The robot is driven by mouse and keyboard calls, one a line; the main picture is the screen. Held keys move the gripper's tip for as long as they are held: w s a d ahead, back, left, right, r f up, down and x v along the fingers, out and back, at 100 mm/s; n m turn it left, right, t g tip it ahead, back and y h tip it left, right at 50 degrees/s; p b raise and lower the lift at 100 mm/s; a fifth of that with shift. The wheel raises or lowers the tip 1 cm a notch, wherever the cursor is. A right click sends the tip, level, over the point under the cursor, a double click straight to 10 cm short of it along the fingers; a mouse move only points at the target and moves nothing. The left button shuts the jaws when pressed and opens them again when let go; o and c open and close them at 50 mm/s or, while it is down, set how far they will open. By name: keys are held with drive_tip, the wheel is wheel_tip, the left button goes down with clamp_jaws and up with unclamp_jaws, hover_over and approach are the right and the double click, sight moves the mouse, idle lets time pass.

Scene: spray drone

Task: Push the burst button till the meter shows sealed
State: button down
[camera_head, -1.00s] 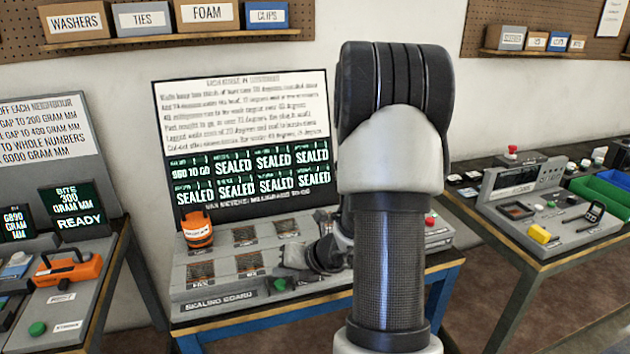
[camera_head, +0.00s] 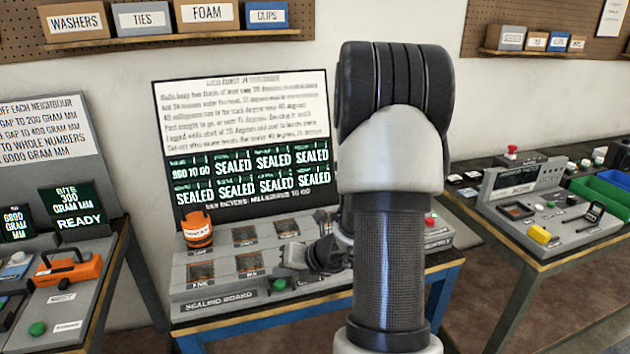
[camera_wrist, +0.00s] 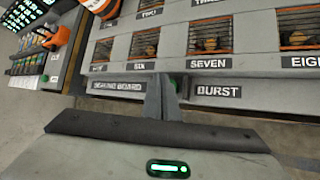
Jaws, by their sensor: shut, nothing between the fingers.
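The green burst button (camera_head: 280,284) is on the front face of the sealing board (camera_head: 222,300). In the wrist view the burst button (camera_wrist: 176,84) shows partly behind my fingers, left of the BURST label (camera_wrist: 217,91). My gripper (camera_wrist: 163,98) is shut and empty, its tips at or very near the button; I cannot tell whether they touch it. In the head view my gripper (camera_head: 290,268) is just above the button. The meter panel (camera_head: 250,178) shows one meter at top left with a number "to go", seemingly 960; the others read SEALED.
An orange unit (camera_head: 197,228) stands on the board's back left cell, beside several mesh-covered cells (camera_head: 250,262). Another bench with instruments (camera_head: 540,230) is at right.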

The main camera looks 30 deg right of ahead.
sight(284, 285)
drive_tip(key=shift+f, duration=0.15)
drive_tip(key=shift+f+b, duration=0.3)
drive_tip(key=shift+b, duration=0.1)
drive_tip(key=shift+f+b, duration=0.55)
drive_tip(key=shift+f, duration=0.05)
idle(0.4)
drive_tip(key=shift+r, duration=0.1)
drive_tip(key=shift+r+p, duration=0.95)
drive_tip(key=shift+r, duration=0.05)
wheel_tip(284, 285, up, 6)
drive_tip(key=p, duration=0.5)
idle(0.6)
